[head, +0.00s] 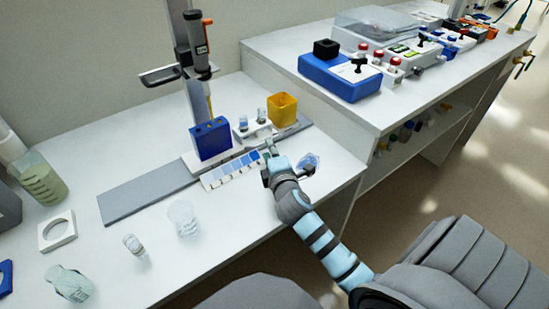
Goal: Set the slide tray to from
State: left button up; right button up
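A long flat grey rail (150,190) runs across the bench. On it sits a white plate (190,163) with a blue block (211,141) and a white holder (243,136) with two small vials. Which of these is the slide tray I cannot tell. A strip with blue shaded squares (230,170) lies along the rail's front side. My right gripper (277,158) is low over the bench, just right of the strip's end. Its fingers are small and partly hidden, so their opening and any contact are unclear. My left gripper is out of view.
A yellow cup (282,108) stands by the rail's right end. A pipette stand (190,60) rises behind the blue block. A clear beaker (184,218) and a small vial (134,245) stand in front. A translucent bluish item (312,160) is right of my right gripper.

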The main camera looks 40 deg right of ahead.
jog(key=v, duration=0.6)
jog(key=shift+s+a, duration=0.1)
jog(key=shift+s, duration=0.1)
